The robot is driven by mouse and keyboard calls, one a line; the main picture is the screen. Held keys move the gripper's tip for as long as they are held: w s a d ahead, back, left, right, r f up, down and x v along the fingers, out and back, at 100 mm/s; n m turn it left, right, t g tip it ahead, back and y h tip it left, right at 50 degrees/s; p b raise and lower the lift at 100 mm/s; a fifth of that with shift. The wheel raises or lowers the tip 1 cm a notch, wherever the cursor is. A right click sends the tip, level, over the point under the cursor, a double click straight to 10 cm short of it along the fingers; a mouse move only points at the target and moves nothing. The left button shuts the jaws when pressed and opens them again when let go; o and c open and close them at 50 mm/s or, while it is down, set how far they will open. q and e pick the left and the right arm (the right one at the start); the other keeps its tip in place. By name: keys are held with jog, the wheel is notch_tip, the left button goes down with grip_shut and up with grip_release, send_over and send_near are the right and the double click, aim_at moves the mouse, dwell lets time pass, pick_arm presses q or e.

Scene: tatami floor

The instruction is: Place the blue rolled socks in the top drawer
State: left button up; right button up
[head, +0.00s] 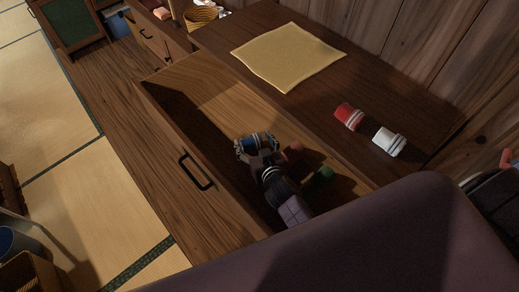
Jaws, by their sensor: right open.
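The blue rolled socks (258,142), with pale bands, are inside the open top drawer (160,108), near its middle. My right gripper (258,153) reaches down into the drawer, its open fingers at the socks. The fingers partly cover the socks, and I cannot tell whether they touch them. The drawer is pulled out, its front with a black handle (196,172) facing lower left. My left gripper is not in view.
Red rolled socks (348,116) and white rolled socks (389,142) lie on the dark wooden top beside a yellow cloth (288,56). A small red shape (295,147) and a green shape (324,173) show inside the drawer. A woven basket (200,17) stands at the back.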

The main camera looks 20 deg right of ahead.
jog(key=v, duration=1.2)
jog(key=shift+d+r, duration=0.1)
jog(key=shift+r, duration=0.25)
